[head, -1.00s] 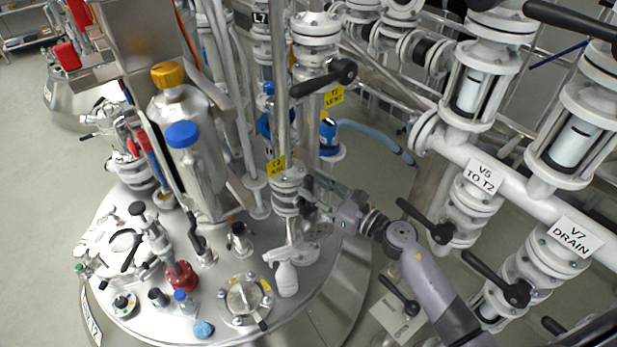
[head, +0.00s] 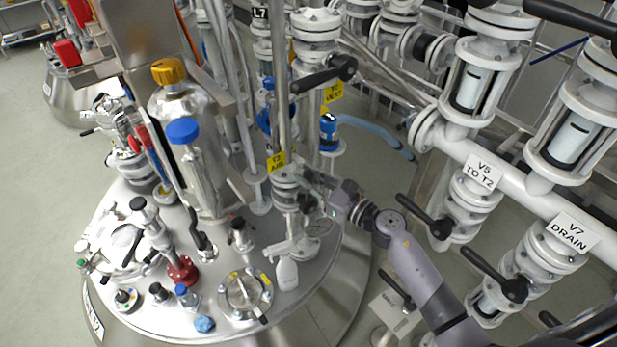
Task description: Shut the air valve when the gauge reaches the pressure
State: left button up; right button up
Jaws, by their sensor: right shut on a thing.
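The air valve (head: 287,190) is a white flanged fitting on a vertical pipe at the right side of the steel vessel lid, under a yellow tag (head: 276,162) that appears to read "T2 AIR". My right gripper (head: 318,192) reaches it from the right and is shut at its right side, on what seems to be the valve's handle. The fingers and the handle are small and overlap, so the handle's angle cannot be told. My left gripper is out of view.
A white spray bottle (head: 286,272) stands on the lid just below the valve. A black lever (head: 323,76) sticks out above it. Steel cylinders stand left.

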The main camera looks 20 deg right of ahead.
grip_shut()
jog(key=shift+d, duration=0.15)
jog(key=w+d+f+m+t+b, duration=0.1)
jog(key=w+d+f+m+b, duration=0.1)
jog(key=d+m+b, duration=0.4)
jog(key=shift+w+d+f+m+t+b, duration=0.2)
jog(key=shift+f+m+t+b, duration=0.15)
jog(key=shift+m+b, duration=0.7)
jog(key=shift+m+p, duration=0.25)
jog(key=shift+p, duration=0.05)
jog(key=o, duration=0.8)
grip_release()
jog(key=shift+r, duration=0.1)
